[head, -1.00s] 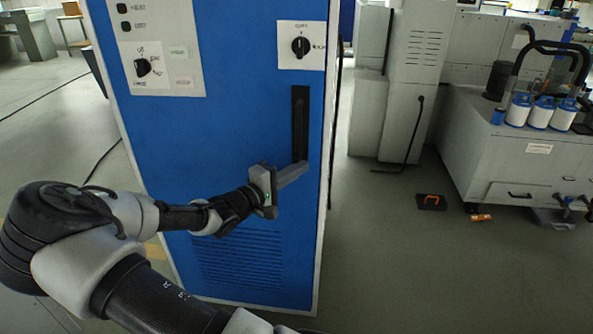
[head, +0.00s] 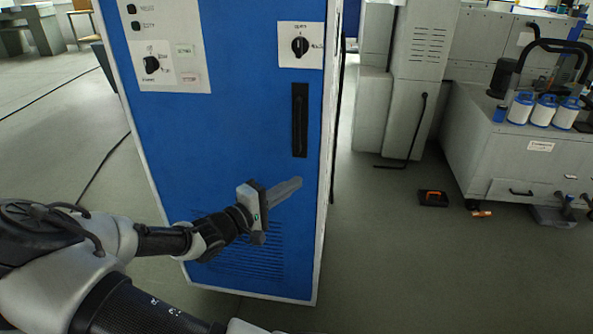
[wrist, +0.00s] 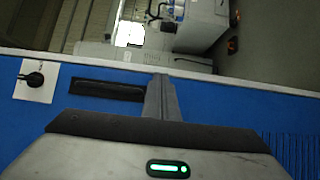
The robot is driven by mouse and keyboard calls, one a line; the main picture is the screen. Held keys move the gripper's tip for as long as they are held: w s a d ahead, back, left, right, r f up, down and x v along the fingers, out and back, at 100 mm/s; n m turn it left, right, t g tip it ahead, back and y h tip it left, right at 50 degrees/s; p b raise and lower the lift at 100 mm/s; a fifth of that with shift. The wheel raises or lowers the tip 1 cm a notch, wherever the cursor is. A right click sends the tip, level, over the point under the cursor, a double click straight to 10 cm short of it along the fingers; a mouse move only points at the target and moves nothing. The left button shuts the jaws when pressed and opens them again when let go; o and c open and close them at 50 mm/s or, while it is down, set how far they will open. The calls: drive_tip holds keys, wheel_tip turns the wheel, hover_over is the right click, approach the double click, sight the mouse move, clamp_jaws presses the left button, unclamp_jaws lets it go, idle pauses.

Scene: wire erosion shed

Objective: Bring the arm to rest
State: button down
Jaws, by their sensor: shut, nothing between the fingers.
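My gripper (head: 287,190) is shut and empty in the head view. It is in front of the blue cabinet (head: 235,130), below and a little left of the black upright handle slot (head: 300,120), and apart from that slot. My arm reaches in from the lower left. In the wrist view my gripper's fingers (wrist: 161,98) are together, in front of the blue cabinet face, with the black handle slot (wrist: 108,90) to their left.
A rotary switch (head: 300,46) is above the slot. A vent grille (head: 240,262) lies low on the cabinet, behind my gripper. A grey machine with white-and-blue bottles (head: 544,110) stands at right.

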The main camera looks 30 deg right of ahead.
drive_tip(key=s+a+f+m+g+y, duration=0.2)
drive_tip(key=s+g+y, duration=0.1)
drive_tip(key=s, duration=0.3)
drive_tip(key=s+a+f+m+g+y, duration=0.2)
drive_tip(key=s+y, duration=0.2)
drive_tip(key=s, duration=0.2)
drive_tip(key=s+a+r+t+y, duration=0.1)
drive_tip(key=s+a+r+y, duration=0.4)
drive_tip(key=a, duration=0.3)
drive_tip(key=s+a+r+n+t+y, duration=0.25)
drive_tip(key=a+r+t+y, duration=0.45)
drive_tip(key=r, duration=0.7)
wheel_tip(320, 180, up, 21)
drive_tip(key=a+g+h+p, duration=0.1)
drive_tip(key=p, duration=2.1)
drive_tip(key=shift+s+a+m, duration=0.25)
drive_tip(key=shift+s+m, duration=0.1)
drive_tip(key=shift+m, duration=0.1)
